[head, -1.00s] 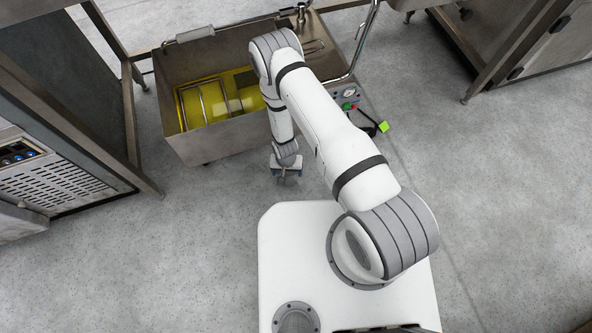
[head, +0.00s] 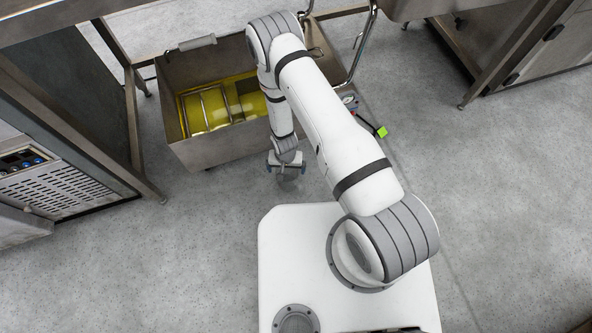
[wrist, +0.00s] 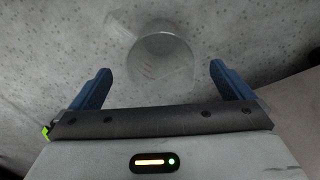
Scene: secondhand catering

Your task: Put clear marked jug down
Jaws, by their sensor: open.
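The clear jug (wrist: 160,62) shows in the wrist view as a round, see-through outline over the grey speckled floor. It lies ahead of and between the spread blue fingers of my gripper (wrist: 160,84), with a visible gap on each side. Its markings are too faint to read. In the head view my gripper (head: 287,163) is open, low over the floor in front of the metal vat. The jug (head: 289,178) shows there as a faint grey shape just below the fingers. Whether its base touches the floor is hard to tell.
A metal vat (head: 217,147) with yellow liquid and a wire basket stands just behind my gripper. A green tag (head: 381,132) and cable hang at its right. A steel unit (head: 60,165) stands at the left. The floor (head: 190,235) in front is clear.

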